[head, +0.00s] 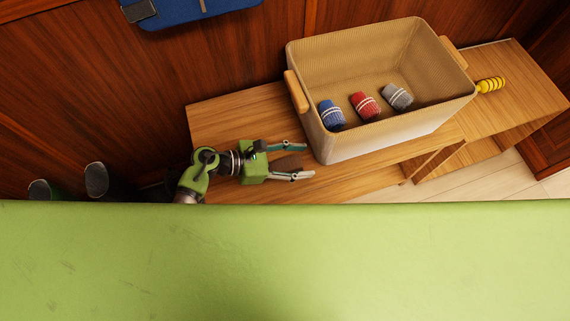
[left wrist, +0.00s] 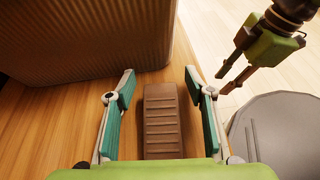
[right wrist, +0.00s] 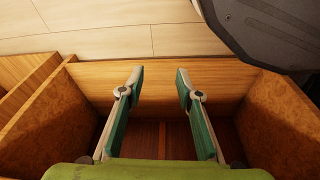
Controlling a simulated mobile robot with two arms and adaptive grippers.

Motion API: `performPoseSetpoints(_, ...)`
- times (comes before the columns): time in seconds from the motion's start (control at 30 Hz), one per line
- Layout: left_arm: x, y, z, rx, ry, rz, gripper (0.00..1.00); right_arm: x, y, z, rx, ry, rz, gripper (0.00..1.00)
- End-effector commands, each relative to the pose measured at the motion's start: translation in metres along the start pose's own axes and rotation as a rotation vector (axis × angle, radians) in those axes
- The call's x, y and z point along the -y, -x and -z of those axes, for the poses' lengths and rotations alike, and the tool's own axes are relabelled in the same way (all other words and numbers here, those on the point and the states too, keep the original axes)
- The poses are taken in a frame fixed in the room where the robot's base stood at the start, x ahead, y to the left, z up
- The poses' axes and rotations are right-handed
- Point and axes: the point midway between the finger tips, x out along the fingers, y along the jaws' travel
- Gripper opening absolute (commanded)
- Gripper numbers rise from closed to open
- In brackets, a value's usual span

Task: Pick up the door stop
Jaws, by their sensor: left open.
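The door stop (left wrist: 162,120) is a brown ribbed wedge lying on the wooden bench top. In the left wrist view it lies between the two teal-padded fingers of my left gripper (left wrist: 160,74), with a gap on each side. In the head view the left gripper (head: 307,160) is open, and the door stop (head: 288,163) shows as a small brown piece between its fingers. My right gripper (right wrist: 160,72) is open and empty over an open wooden compartment in the right wrist view. The right gripper is outside the head view.
A woven basket (head: 400,137) with wooden handles stands on the bench (head: 237,115), just beyond the left fingertips. It holds blue, red and grey rolls. A yellow coiled item (head: 491,85) lies at its right. Dark boots (head: 97,180) stand at left.

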Motion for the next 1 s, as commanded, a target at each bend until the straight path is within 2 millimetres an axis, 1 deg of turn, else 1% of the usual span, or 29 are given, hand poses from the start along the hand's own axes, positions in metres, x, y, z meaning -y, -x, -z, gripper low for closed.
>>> performPoseSetpoints(0.07, 0.0, -0.001, 0.0, 0.0, 0.0, -0.001, 0.49, 0.0, 0.003, 0.004, -0.009, 0.0, 0.0, 0.32)
performPoseSetpoints(0.2, 0.0, 0.0, 0.0, -0.001, -0.001, -0.001, 0.49, 0.0, 0.003, 0.003, -0.007, 0.0, -0.001, 0.32)
performPoseSetpoints(0.27, 0.0, 0.0, 0.0, -0.001, 0.0, -0.001, 0.33, -0.001, 0.002, 0.003, -0.005, 0.0, -0.001, 0.32)
performPoseSetpoints(0.3, 0.0, 0.0, 0.0, -0.001, 0.0, -0.001, 0.23, -0.001, 0.002, 0.002, -0.004, -0.001, -0.001, 0.32)
performPoseSetpoints(0.37, 0.0, 0.0, 0.0, -0.001, 0.0, -0.001, 0.07, -0.001, 0.002, 0.001, -0.003, -0.001, -0.001, 0.32)
performPoseSetpoints(0.4, 0.0, 0.0, 0.0, -0.001, 0.0, -0.001, 0.06, -0.001, 0.001, 0.001, -0.002, -0.001, -0.001, 0.32)
performPoseSetpoints(0.67, 0.0, 0.0, 0.0, 0.0, -0.001, -0.001, 0.06, -0.001, 0.001, 0.001, -0.001, -0.001, -0.001, 0.32)
performPoseSetpoints(0.83, 0.0, 0.003, -0.003, -0.001, -0.003, -0.001, 0.06, -0.001, 0.001, 0.001, -0.002, 0.0, -0.001, 0.32)
performPoseSetpoints(0.93, 0.0, 0.009, -0.009, -0.001, -0.003, 0.0, 0.06, -0.001, 0.0, -0.002, 0.0, 0.0, -0.001, 0.32)
performPoseSetpoints(1.0, 0.0, 0.011, -0.017, 0.0, -0.005, 0.0, 0.06, -0.001, -0.01, -0.012, 0.015, 0.002, -0.002, 0.32)
